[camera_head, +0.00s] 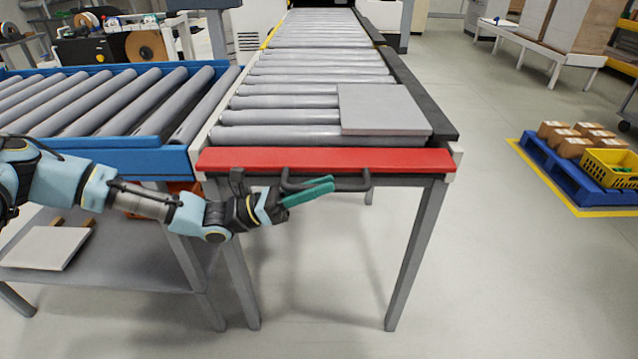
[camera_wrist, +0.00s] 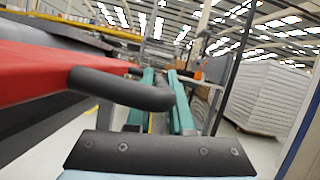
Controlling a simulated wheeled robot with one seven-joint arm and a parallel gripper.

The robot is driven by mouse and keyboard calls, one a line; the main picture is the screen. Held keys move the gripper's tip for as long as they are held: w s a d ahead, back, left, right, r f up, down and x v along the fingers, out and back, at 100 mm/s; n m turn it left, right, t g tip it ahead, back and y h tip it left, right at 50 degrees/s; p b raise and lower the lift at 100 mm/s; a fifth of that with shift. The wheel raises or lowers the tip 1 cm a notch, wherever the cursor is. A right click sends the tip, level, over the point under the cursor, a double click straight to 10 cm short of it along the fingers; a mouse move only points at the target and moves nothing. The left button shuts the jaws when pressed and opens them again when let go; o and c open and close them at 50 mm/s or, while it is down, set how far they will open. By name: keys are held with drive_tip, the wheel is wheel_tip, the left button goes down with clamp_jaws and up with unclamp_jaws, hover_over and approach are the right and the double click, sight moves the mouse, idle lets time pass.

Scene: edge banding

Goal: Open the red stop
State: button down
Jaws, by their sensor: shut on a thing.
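The red stop (camera_head: 325,160) is a long red bar across the near end of the roller conveyor. It stands raised in front of the rollers. A black handle (camera_head: 350,187) sticks out from its front face. My gripper (camera_head: 322,187), with teal fingers, comes in from the left and is shut on the handle. In the wrist view, the red stop (camera_wrist: 60,73) is at the left and the handle (camera_wrist: 118,88) reaches between my teal fingers (camera_wrist: 165,85). The exact contact is partly hidden.
A grey panel (camera_head: 382,110) lies on the rollers just behind the stop, at the right. A blue-framed roller table (camera_head: 100,142) stands at the left. A blue pallet (camera_head: 570,172) with boxes and a yellow crate is at the right. The floor in front is clear.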

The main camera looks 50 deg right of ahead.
sight(319, 171)
wheel_tip(319, 171, up, 3)
drive_tip(key=shift+w+f+n+t+h+p, duration=0.15)
drive_tip(key=shift+n+t+h+p, duration=0.25)
drive_tip(key=shift+n+p, duration=0.75)
drive_tip(key=shift+d+r+n+t+p, duration=0.15)
drive_tip(key=shift+r+n+t+p, duration=0.2)
drive_tip(key=shift+n+p, duration=0.45)
drive_tip(key=shift+f+b, duration=0.1)
drive_tip(key=shift+b, duration=0.2)
drive_tip(key=c, duration=0.8)
unclamp_jaws()
drive_tip(key=shift+w, duration=0.1)
